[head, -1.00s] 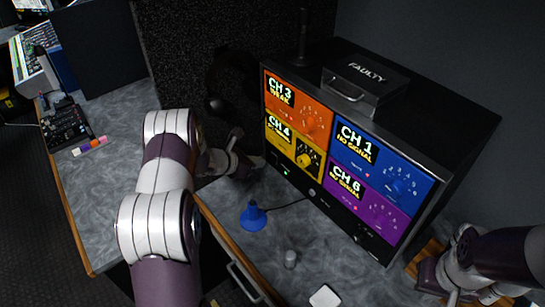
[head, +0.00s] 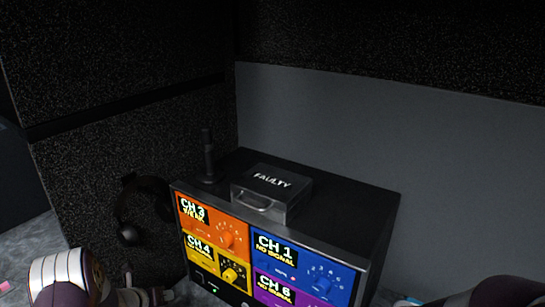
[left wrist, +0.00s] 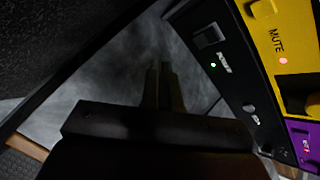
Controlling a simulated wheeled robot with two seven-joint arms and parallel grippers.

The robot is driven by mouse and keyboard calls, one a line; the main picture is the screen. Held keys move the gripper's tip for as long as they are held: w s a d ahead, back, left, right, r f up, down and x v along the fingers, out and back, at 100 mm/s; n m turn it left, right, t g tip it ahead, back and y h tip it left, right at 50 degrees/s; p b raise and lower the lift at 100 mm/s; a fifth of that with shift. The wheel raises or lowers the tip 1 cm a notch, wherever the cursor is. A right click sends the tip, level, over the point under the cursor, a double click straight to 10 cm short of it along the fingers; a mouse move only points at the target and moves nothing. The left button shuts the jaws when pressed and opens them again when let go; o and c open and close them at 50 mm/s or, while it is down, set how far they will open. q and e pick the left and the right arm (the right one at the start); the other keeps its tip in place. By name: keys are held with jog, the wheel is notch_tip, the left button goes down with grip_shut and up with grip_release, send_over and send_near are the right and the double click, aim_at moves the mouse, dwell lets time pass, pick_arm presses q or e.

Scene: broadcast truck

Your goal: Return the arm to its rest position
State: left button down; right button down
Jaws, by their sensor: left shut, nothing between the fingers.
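My left arm (head: 70,280) is at the lower left of the head view, mostly cut off by the bottom edge. My left gripper (head: 166,295) shows small and dark beside the lower left corner of the monitor unit (head: 310,245). In the left wrist view its two fingers (left wrist: 164,85) are together and empty, over the grey worktop (left wrist: 130,65). The unit's front, with a yellow panel (left wrist: 275,45), is close on the right there. Part of my right arm (head: 505,292) shows at the lower right of the head view; its gripper is out of sight.
A box marked FAULTY (head: 272,192) and an upright dark handset (head: 208,158) are on top of the unit. Headphones (head: 128,235) hang on the dark wall to its left. A grey wall (head: 400,140) stands behind. Most of the worktop is out of the head view.

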pick_arm(q)
jog(key=s+n, duration=0.1)
jog(key=n, duration=0.2)
jog(key=s+a+n+g+y, duration=0.1)
jog(key=n, duration=0.2)
jog(key=s+a+f+n+y, duration=0.1)
jog(key=n, duration=0.1)
jog(key=shift+s+a+f+n, duration=0.15)
jog(key=shift+a+n, duration=0.1)
jog(key=shift+n, duration=0.15)
jog(key=s+n, duration=0.1)
jog(key=n, duration=0.1)
jog(key=s+n+g+y, duration=0.1)
jog(key=n, duration=0.2)
jog(key=s+r+n+g+y, duration=0.1)
jog(key=n, duration=0.1)
jog(key=shift+s+a, duration=0.1)
jog(key=shift+s, duration=0.25)
jog(key=s+d+r+n+g, duration=0.2)
jog(key=s+d+r+n, duration=0.4)
jog(key=s+d+n, duration=0.2)
jog(key=s+d+r+n+g, duration=0.2)
jog(key=s+d+r+n, duration=0.4)
jog(key=s+d+n, duration=0.3)
jog(key=shift+s+d+r+n+g+h, duration=0.3)
jog(key=shift+s+d+r+h, duration=0.1)
jog(key=shift+s, duration=0.45)
